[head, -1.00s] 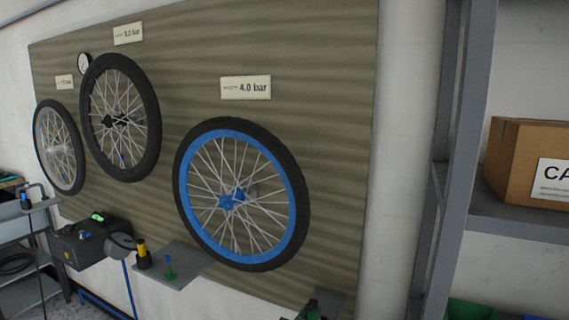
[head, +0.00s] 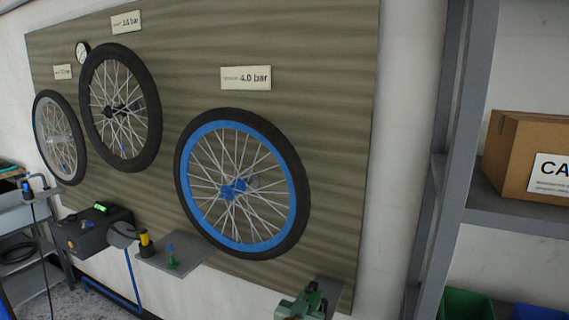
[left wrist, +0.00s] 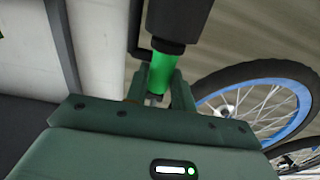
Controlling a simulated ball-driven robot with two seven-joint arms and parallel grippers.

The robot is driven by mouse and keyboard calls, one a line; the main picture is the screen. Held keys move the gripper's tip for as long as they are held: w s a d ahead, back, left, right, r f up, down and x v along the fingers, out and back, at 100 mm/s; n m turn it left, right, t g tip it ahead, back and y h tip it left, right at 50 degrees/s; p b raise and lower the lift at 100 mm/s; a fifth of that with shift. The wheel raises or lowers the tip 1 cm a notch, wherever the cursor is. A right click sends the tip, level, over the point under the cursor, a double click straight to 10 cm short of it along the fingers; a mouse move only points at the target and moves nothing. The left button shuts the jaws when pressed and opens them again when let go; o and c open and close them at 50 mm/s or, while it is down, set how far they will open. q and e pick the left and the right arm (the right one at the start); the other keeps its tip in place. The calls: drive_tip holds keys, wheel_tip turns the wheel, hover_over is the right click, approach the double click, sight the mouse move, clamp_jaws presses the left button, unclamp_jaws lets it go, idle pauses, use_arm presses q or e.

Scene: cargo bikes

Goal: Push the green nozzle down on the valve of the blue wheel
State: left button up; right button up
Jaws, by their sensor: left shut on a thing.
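The blue wheel (head: 301,187), with a black tyre, blue rim and blue hub, is mounted on the wall panel under a "4.0 bar" sign. I cannot make out its valve. My left gripper (head: 303,302) is at the bottom edge of the head view, below and right of the wheel, partly cut off. In the left wrist view my left gripper (left wrist: 160,88) is shut on the green nozzle (left wrist: 161,74), which has a black body. The blue wheel (left wrist: 297,117) shows beyond it at the right, apart from the nozzle. My right gripper is not in view.
A small grey shelf (head: 193,256) below the wheel carries a yellow-and-black nozzle (head: 145,243) and a small green-and-blue piece (head: 172,257). Two other wheels hang at the left. A grey rack (head: 449,170) with a cardboard box (head: 528,150) stands at the right.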

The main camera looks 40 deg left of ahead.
use_arm(q)
drive_tip(key=shift+r, duration=0.2)
drive_tip(key=v, duration=1.2)
idle(0.7)
